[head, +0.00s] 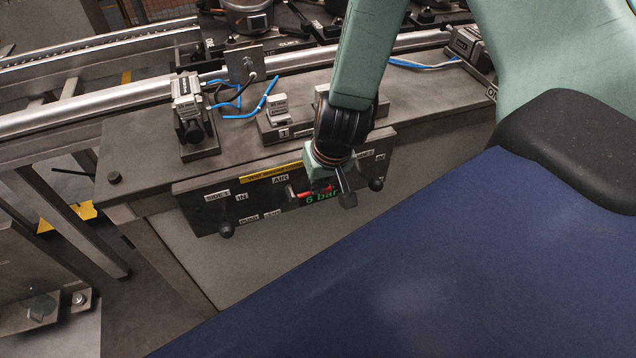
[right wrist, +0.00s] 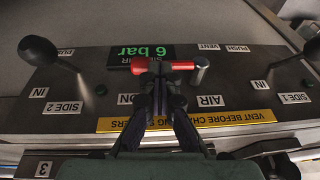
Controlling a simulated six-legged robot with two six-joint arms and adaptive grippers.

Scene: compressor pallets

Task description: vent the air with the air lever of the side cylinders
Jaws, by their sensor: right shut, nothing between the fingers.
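The air lever (right wrist: 178,65), a red handle with a grey metal end piece, lies across the panel beside the green "6 bar" display (right wrist: 150,51) in the right wrist view. In the head view, bits of red show around my right gripper (head: 318,184), and the display (head: 322,197) reads "6 bar". My right gripper (right wrist: 158,80) is shut and empty, its fingertips at the red lever; I cannot tell whether they touch it. "AIR", "ON" and "VENT" labels surround the lever. My left gripper is not in view.
Black ball-knob levers for side 2 (right wrist: 38,50) and side 1 (right wrist: 313,50) stand out on either side of the panel. A yellow warning strip (right wrist: 185,120) runs along the panel. Clamp blocks (head: 190,115) and blue hoses (head: 265,98) sit on the bench top.

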